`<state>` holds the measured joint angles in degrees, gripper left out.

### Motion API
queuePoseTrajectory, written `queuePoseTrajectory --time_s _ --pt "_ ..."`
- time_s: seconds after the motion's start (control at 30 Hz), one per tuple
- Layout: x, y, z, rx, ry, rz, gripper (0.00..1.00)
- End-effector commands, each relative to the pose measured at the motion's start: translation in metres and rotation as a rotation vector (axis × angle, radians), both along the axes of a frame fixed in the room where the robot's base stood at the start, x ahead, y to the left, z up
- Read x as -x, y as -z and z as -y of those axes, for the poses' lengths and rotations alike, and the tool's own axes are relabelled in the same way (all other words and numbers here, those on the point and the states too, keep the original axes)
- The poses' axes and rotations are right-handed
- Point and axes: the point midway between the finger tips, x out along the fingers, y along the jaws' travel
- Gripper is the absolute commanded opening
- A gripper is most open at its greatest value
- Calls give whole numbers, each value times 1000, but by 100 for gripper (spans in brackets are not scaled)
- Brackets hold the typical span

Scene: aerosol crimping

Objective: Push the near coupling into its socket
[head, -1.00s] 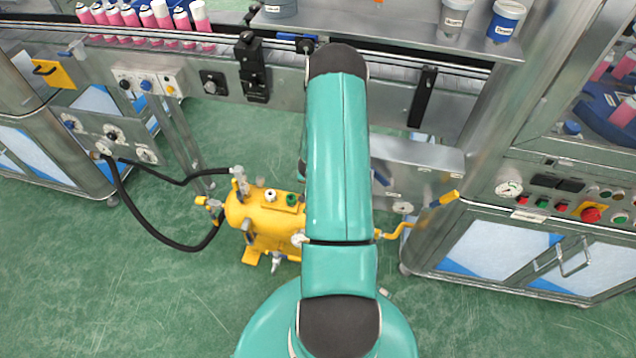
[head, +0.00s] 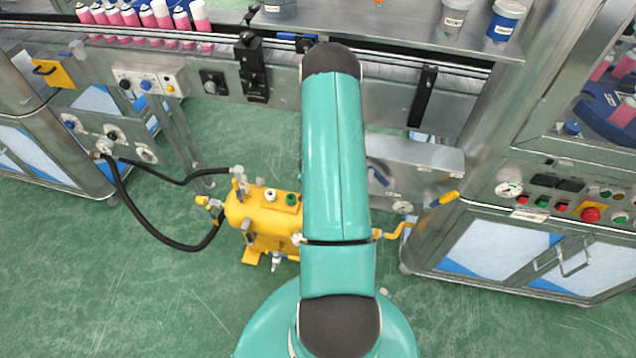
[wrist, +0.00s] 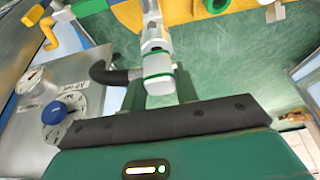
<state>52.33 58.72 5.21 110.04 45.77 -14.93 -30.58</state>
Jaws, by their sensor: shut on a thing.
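My gripper (wrist: 162,88) shows in the wrist view, shut on a pale grey coupling with green rings (wrist: 158,66), which I take as the near coupling. A black hose elbow (wrist: 108,74) meets it from the left. Beyond it, a grey fitting (wrist: 150,12) lines up with it below the yellow tank (wrist: 125,12). I cannot tell how deep the coupling sits in this fitting. In the head view the yellow tank (head: 262,215) stands on the floor, partly behind my arm. My arm hides the gripper and coupling there.
Left in the wrist view is a metal panel with a blue knob (wrist: 54,112) and a gauge (wrist: 30,80). In the head view, black hoses (head: 150,236) run from the left cabinet to the tank. A yellow-handled lever (head: 443,200) is at right. Green floor (head: 130,290) is clear in front.

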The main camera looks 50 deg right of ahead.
Motion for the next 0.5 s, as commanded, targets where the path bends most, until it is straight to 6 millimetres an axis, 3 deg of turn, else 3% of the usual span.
queuePoseTrajectory --time_s 0.5 --pt "0 8 0 -1 -1 -1 0"
